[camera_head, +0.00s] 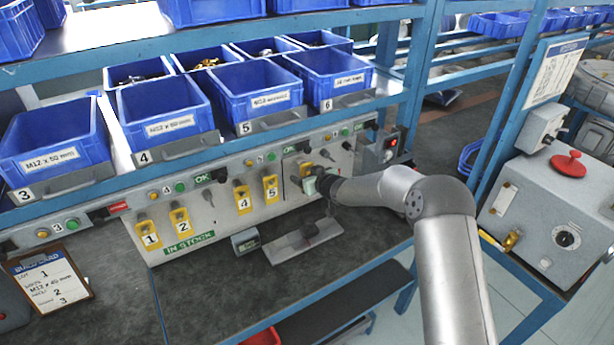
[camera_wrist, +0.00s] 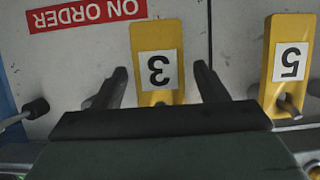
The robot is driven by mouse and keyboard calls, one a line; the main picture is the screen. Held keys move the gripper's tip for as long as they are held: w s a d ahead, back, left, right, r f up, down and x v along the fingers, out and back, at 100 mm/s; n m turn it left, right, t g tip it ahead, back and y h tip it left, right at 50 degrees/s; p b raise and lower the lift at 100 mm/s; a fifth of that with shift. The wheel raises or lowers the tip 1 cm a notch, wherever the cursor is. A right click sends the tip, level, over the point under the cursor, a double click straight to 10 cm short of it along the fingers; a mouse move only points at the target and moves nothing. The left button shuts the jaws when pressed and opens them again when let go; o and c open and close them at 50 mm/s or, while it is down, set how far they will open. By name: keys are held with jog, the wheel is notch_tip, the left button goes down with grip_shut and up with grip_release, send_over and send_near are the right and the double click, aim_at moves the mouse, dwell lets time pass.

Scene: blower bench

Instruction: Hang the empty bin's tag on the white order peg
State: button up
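The yellow tag 3 (camera_wrist: 172,30) is upright against the light board beside the red ON ORDER label, seen upside down in the wrist view. A dark peg end shows near its hole, mostly hidden by my gripper (camera_wrist: 160,78). My fingers stand on either side of tag 3, with a gap at each side. In the head view my gripper (camera_head: 311,182) is at the board, right of tag 5 (camera_head: 270,189), and partly covers tag 3 (camera_head: 306,168). A black-tipped peg (camera_wrist: 37,107) holds no tag. I cannot pick out a white peg. Bin 3 (camera_head: 52,140) shows no contents.
A bare peg (camera_head: 209,194) is between 2 and 4. A grey fixture (camera_head: 303,240) stands below my gripper. A clipboard (camera_head: 48,281) lies at left.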

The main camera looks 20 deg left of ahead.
jog(key=s+d+r+m+h+b, duration=0.1)
jog(key=s+d+r+m+h, duration=0.15)
jog(key=s+d, duration=0.7)
jog(key=s+d+r+m+g+h+b, duration=0.1)
jog(key=s+d+r+h, duration=0.25)
jog(key=d, duration=1.05)
jog(key=s+d+r+m+h+b, duration=0.2)
jog(key=s+d+h, duration=0.2)
jog(key=s+d, duration=0.5)
jog(key=s+d+m+g, duration=0.2)
jog(key=s+d, duration=0.3)
jog(key=s, duration=0.6)
jog(key=s+d+m+g, duration=0.2)
jog(key=s+d+g, duration=0.2)
jog(key=s, duration=0.8)
jog(key=shift+s+d+r+m+g+h, duration=0.15)
jog(key=shift+d+r+m+g+h, duration=0.25)
jog(key=shift+d, duration=0.85)
